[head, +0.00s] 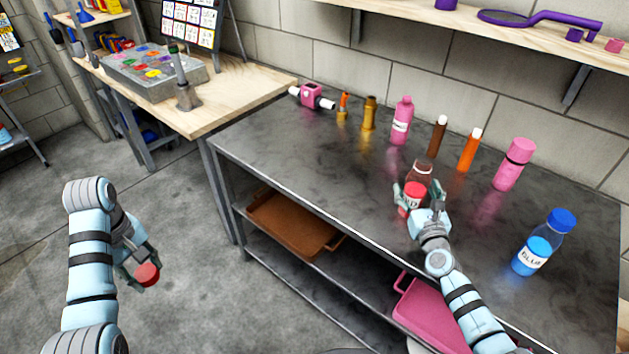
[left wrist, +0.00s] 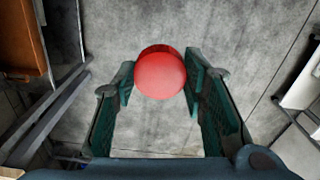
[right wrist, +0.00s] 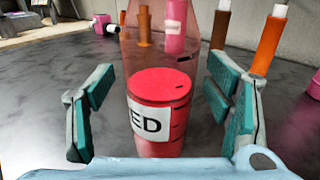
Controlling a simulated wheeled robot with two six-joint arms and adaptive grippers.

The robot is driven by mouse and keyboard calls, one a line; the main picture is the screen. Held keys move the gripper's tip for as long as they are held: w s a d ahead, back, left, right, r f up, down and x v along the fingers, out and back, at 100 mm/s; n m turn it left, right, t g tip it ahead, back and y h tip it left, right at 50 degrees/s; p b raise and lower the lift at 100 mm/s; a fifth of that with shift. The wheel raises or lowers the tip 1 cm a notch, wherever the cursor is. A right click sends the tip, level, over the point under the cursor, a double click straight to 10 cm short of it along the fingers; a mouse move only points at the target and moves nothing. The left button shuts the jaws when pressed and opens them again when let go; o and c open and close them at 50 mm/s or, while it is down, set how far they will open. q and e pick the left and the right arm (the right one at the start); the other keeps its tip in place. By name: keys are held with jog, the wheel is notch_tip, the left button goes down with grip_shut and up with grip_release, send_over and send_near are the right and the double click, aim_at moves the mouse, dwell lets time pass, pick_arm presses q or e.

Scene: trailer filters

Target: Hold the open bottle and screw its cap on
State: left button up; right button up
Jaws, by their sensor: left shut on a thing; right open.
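The open bottle (head: 413,190) stands upright on the metal table, clear above with red contents and a white label reading "ED" in the right wrist view (right wrist: 160,120). My right gripper (head: 425,190) is open, with its fingers on either side of the bottle and gaps showing in the right wrist view (right wrist: 148,105). The red cap (head: 147,274) is held in my left gripper (head: 140,265), off the table's left side above the floor. The left wrist view shows the cap (left wrist: 160,73) between the fingertips.
A blue bottle (head: 535,245) with its cap on stands at the right. Pink bottles (head: 402,120), orange and brown bottles (head: 469,150) and a pink tool (head: 312,97) stand toward the back. The table's front left is clear. A shelf (head: 460,15) runs above.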

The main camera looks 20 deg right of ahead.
pick_arm(q)
jog(key=shift+f, duration=0.15)
pick_arm(e)
jog(key=shift+w+d, duration=0.1)
jog(key=shift+w, duration=0.2)
jog(key=shift+s, duration=0.1)
jog(key=shift+c, duration=0.6)
jog(key=c, duration=1.4)
pick_arm(q)
jog(key=shift+r, duration=0.2)
pick_arm(e)
jog(key=shift+r, duration=0.15)
